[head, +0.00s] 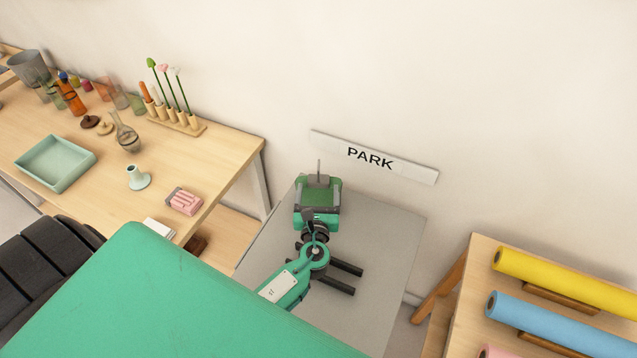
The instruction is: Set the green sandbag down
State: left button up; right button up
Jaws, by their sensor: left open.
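The green sandbag (320,197) is a dark green block at the back of a grey-topped stand (385,235), below the PARK sign. My left arm comes in from the lower left, and its gripper (318,188) is at the sandbag, with grey parts on both sides of the green. The gripper is open. Whether its fingers still touch the bag cannot be told, and the bag's underside is hidden. My right gripper is not in view.
Two dark bars (338,275) show over the grey top beside my arm. The PARK sign (370,158) is on the wall behind. A wooden table (215,150) with small props stands left. A rack with yellow (560,280) and blue (545,322) rolls stands right.

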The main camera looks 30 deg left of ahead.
pick_arm(q)
jog(key=b+v, duration=0.1)
jog(key=v, duration=0.5)
jog(key=shift+s, duration=0.3)
jog(key=shift+d, duration=0.15)
